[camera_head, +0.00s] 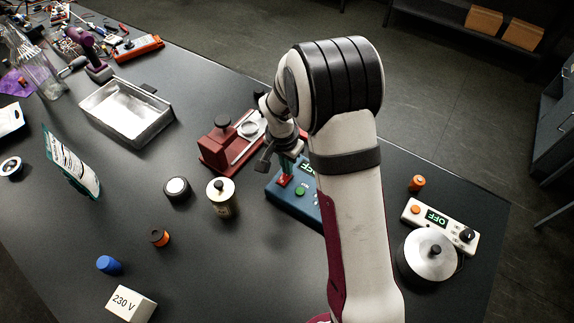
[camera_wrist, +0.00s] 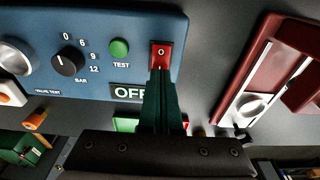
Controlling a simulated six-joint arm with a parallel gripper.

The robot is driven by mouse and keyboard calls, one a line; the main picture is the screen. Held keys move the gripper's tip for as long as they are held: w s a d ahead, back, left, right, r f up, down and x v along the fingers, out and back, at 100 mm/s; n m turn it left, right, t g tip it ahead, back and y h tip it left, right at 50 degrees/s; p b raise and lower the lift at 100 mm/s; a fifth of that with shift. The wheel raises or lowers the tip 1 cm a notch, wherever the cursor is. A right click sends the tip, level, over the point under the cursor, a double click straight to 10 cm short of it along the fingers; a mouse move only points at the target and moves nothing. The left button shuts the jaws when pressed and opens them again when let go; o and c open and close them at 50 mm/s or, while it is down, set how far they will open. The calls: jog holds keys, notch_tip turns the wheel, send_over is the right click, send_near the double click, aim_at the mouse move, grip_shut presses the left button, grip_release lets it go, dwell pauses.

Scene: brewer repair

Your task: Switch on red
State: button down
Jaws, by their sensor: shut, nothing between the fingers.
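A blue test box (camera_head: 270,190) stands on the table, partly hidden behind my arm. Its red rocker switch (camera_head: 285,181) is at the near left corner; in the wrist view the red switch (camera_wrist: 161,50) shows an "O" mark, right of a green TEST button (camera_wrist: 120,48). The box's display (camera_wrist: 126,92) reads OFF, partly covered by my fingers. My gripper (camera_wrist: 161,72) is shut and empty, with green fingers. Its tips are at the lower edge of the red switch; I cannot tell whether they touch it. In the head view my gripper (camera_head: 287,171) is just above the switch.
A dark red stand (camera_head: 220,150) is close beside the box. A white device (camera_head: 418,214) with its own OFF display and a round metal pot (camera_head: 426,258) stand at the right. Jars and small caps lie left of the box; a metal tray (camera_head: 128,110) is farther back.

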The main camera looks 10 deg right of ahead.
jog(key=shift+f, duration=0.1)
jog(key=shift+d+f, duration=0.1)
jog(key=shift+f, duration=0.1)
dwell(0.4)
jog(key=shift+s+a+r, duration=0.25)
jog(key=shift+s+a, duration=0.25)
jog(key=shift+a, duration=0.05)
notch_tip(320, 180, up, 14)
jog(key=w+d, duration=0.1)
dwell(0.4)
jog(key=shift+w+d, duration=0.1)
